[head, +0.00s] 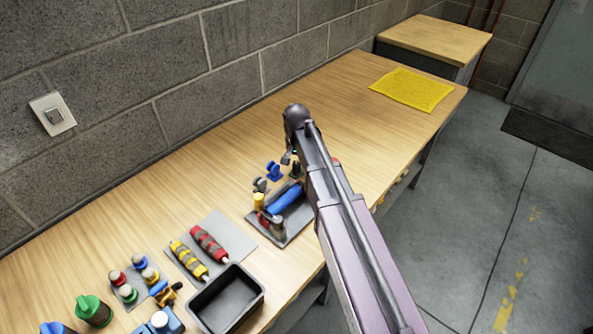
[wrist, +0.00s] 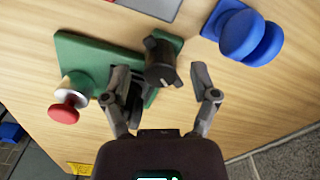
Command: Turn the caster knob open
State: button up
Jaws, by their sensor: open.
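In the wrist view, a dark knob (wrist: 160,64) with a raised bar across it stands on a green bracket (wrist: 85,58). It looks like the caster knob. A dark wheel-like part (wrist: 134,103) sits below it, partly behind my left finger. My gripper (wrist: 160,83) is open, with one finger on each side of the knob. There is a visible gap on the right; I cannot tell whether the left finger touches anything. In the head view my gripper (head: 288,158) is small and partly hidden by my arm, and the green bracket (head: 297,168) barely shows.
A red-capped knob (wrist: 64,113) sticks out at the bracket's left. A blue round piece (wrist: 250,36) stands close at the right. In the head view, a grey tray (head: 283,238) holds a blue roll, beside a black bin (head: 228,300). The bench is clear toward the yellow cloth (head: 412,90).

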jog(key=shift+f+b, duration=0.3)
jog(key=shift+f, duration=0.3)
grip_shut()
